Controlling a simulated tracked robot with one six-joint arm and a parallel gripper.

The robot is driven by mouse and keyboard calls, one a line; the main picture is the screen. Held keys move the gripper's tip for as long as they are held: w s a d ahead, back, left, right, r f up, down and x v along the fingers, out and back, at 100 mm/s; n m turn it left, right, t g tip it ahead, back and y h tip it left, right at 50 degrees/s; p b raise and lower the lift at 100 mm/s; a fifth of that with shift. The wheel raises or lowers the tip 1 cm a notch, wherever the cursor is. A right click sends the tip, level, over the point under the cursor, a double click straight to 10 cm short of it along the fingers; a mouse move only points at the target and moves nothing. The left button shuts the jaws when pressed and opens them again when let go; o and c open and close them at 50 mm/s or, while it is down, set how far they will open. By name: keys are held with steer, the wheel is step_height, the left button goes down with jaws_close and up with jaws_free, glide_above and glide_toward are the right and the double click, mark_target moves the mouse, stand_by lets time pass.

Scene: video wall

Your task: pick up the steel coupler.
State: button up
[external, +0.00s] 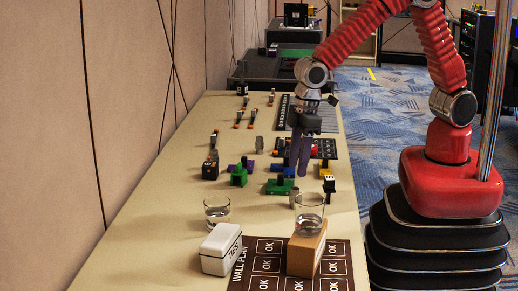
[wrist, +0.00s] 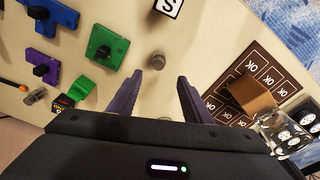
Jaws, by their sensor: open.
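The steel coupler looks to be the small grey cylinder (wrist: 156,58) in the wrist view. It stands on the table just beyond my fingertips, closer to the left one. In the external view a small grey piece (external: 293,198) beside the glass on the wooden block appears to be the same one. My gripper (external: 301,174) points down above the table there, a little behind that piece. In the wrist view my gripper (wrist: 172,74) shows two purple fingers spread apart with nothing between them. The coupler is in front of the tips, not between them.
A green block (wrist: 105,47) with a black knob is left of the coupler. A brown plan board (wrist: 225,95) carries a wooden block (wrist: 250,96) and a glass (wrist: 283,133) at right. A white case (external: 221,250) and another glass (external: 217,211) stand nearer the camera.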

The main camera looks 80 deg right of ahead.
mark_target(295, 188)
steer(key=shift+w+f, duration=0.2)
steer(key=shift+f, duration=1.8)
steer(key=shift+w+d+f, duration=0.1)
steer(key=shift+w+f, duration=0.05)
steer(key=shift+f, duration=2.45)
steer(key=shift+c, duration=0.7)
steer(key=c, duration=1)
steer(key=shift+r, duration=0.1)
step_height(295, 188, up, 10)
steer(key=shift+f, duration=0.1)
